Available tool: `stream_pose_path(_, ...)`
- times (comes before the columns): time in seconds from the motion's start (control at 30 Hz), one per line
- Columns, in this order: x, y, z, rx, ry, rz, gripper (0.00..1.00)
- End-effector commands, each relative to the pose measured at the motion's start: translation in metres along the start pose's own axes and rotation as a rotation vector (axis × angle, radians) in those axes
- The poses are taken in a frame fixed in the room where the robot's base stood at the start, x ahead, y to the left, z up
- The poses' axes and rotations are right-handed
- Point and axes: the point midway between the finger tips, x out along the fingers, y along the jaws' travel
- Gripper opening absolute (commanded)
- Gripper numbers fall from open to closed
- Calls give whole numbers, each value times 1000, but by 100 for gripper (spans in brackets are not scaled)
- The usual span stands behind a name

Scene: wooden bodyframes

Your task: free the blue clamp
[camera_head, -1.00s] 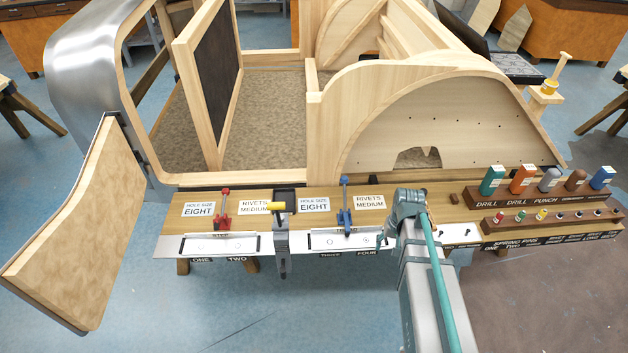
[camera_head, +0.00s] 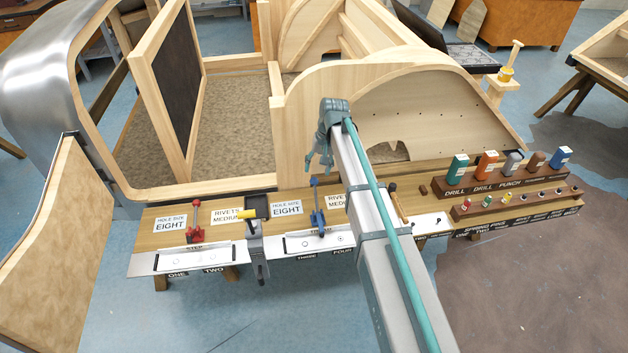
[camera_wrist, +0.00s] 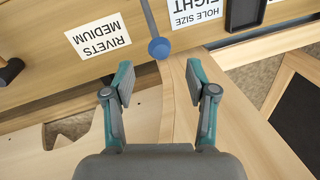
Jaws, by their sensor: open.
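The blue clamp (camera_head: 319,215) stands on the workbench by the metal plate marked three and four, between the hole-size and rivets labels. In the wrist view its round blue knob (camera_wrist: 159,48) on a grey rod shows just beyond my fingertips, roughly centred between them; the clamp's base is out of that view. My gripper (camera_wrist: 157,86) is open with nothing between its fingers. In the head view my gripper (camera_head: 318,160) is above and behind the clamp, near the wooden frame, apart from the knob.
A red clamp (camera_head: 195,222) and a black clamp with a yellow handle (camera_head: 256,240) stand left on the workbench (camera_head: 150,240). The curved wooden bodyframe (camera_head: 297,145) rises close behind the bench. Open floor lies in front.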

Motion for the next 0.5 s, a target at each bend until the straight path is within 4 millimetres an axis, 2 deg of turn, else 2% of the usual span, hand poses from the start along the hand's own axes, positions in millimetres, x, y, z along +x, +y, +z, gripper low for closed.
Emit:
stream_pose_path(0.3, 48, 0, 0, 0, -1, 1, 57)
stream_pose_path(0.5, 66, 0, 0, 0, 0, 0, 57)
